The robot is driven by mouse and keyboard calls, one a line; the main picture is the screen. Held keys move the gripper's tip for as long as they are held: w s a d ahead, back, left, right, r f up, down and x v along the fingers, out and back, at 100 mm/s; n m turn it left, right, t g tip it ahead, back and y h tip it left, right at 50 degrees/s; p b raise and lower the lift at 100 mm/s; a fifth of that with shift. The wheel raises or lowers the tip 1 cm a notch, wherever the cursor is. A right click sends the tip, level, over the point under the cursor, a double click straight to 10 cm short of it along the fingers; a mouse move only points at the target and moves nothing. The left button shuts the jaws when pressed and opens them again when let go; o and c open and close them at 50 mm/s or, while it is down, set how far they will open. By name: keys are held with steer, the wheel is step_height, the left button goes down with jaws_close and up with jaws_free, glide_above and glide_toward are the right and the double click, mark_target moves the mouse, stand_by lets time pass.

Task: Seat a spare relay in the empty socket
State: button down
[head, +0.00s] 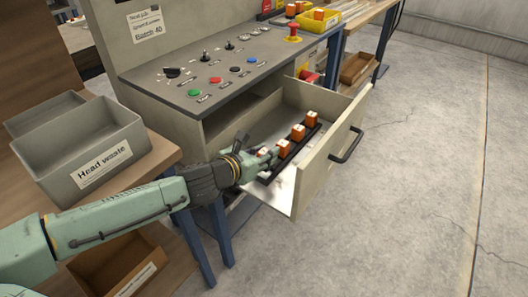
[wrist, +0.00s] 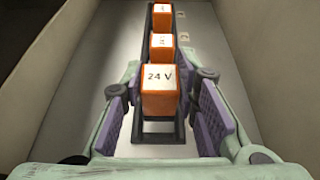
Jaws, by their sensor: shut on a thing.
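My gripper (head: 266,161) reaches into the open drawer (head: 333,168). In the wrist view its two purple-padded fingers (wrist: 162,105) stand either side of an orange relay marked 24 V (wrist: 158,92), and it is shut on this relay. The held relay is at the near end of a row along a black rail (wrist: 146,128). More orange relays stand behind it, one close (wrist: 162,46) and one farther (wrist: 162,16). The head view also shows relays on the rail, such as the far one (head: 312,117). I cannot make out an empty socket.
The drawer front with its handle (head: 349,145) rises to the right, and the drawer walls flank my gripper. The control panel (head: 200,85) with buttons is above. A yellow bin (head: 312,22) with orange relays sits at the back. A grey "Head waste" bin (head: 98,150) stands left.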

steer(key=shift+f+b, duration=1.35)
steer(key=shift+b, duration=0.05)
stand_by(1.8)
steer(key=c, duration=1.2)
jaws_free()
steer(key=shift+o, duration=0.5)
steer(key=shift+a, duration=0.1)
steer(key=o, duration=0.4)
steer(key=shift+r, duration=0.1)
steer(key=shift+r+p, duration=2.65)
steer(key=shift+r, duration=0.8)
